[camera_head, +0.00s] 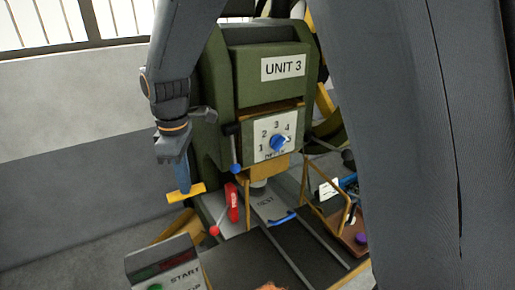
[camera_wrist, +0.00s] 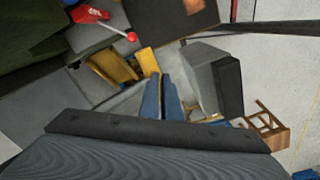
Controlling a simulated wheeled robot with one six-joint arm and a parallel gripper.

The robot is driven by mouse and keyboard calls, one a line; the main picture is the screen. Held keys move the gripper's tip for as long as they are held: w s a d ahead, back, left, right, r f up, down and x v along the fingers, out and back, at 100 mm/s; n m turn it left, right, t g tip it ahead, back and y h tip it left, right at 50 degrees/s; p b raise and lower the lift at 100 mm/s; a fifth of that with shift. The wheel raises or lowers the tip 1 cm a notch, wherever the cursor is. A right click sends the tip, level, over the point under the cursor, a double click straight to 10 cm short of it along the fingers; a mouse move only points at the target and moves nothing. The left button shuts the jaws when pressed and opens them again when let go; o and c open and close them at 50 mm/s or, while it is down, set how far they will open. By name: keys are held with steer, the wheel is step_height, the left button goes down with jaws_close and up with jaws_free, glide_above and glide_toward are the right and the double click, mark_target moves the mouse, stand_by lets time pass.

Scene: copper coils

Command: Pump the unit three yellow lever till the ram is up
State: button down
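The green press marked UNIT 3 (camera_head: 283,67) stands in the middle of the head view. The yellow lever (camera_head: 190,192) shows as a short bar low at its left side. My gripper (camera_head: 184,187) points down with its blue fingers at this bar. In the wrist view the blue fingers (camera_wrist: 160,76) are close together, and the yellow lever (camera_wrist: 147,61) runs in between their tips. They look shut on it. A short grey cylinder (camera_head: 259,188), perhaps the ram, shows under the press head; its height is hard to judge.
A dial with a blue knob (camera_head: 278,142), a blue-tipped lever (camera_head: 235,168) and a red lever (camera_head: 233,203) are on the press. A START box (camera_head: 165,268) stands in front. My arm hides the right side. A wooden stool (camera_wrist: 265,128) lies in the wrist view.

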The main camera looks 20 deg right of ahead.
steer(key=shift+s+f, duration=0.1)
steer(key=shift+f, duration=0.5)
